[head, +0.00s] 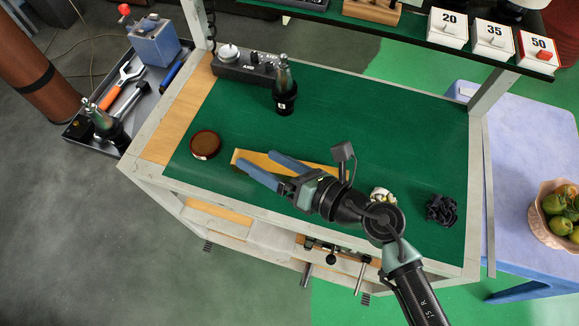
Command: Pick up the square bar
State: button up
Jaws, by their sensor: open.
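A long tan bar (263,162), which looks like the square bar, lies on the green cart top near its front. My gripper (257,159) reaches in from the lower right, with its two blue fingers spread apart. The fingers overlap the bar in this view, and part of the bar shows between them. The wrist hides some of the bar's front side. I cannot tell how high the fingers are above the bar or whether they touch it.
A round brown-topped tin (205,144) stands left of the bar. The back-right cart top is clear.

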jog(key=d+f+n+g+h, duration=0.2)
jog(key=d+n+g+h, duration=0.1)
jog(key=d+n+g, duration=0.3)
jog(key=n+g+h, duration=0.1)
jog(key=n+h, duration=0.2)
jog(key=n, duration=0.3)
send_near(289, 171)
jog(key=x, duration=0.5)
jog(key=shift+w+a+f+p, duration=0.2)
jog(key=shift+w+p, duration=0.1)
jog(key=shift+p, duration=0.05)
jog(key=shift+d+p+x, duration=0.1)
jog(key=shift+p+x, duration=0.2)
jog(key=shift+x, duration=0.95)
jog(key=shift+d+p+x, duration=0.15)
jog(key=shift+p+x, duration=0.1)
jog(key=shift+x, duration=1)
jog(key=shift+w, duration=0.15)
grip_shut()
jog(key=shift+w, duration=0.1)
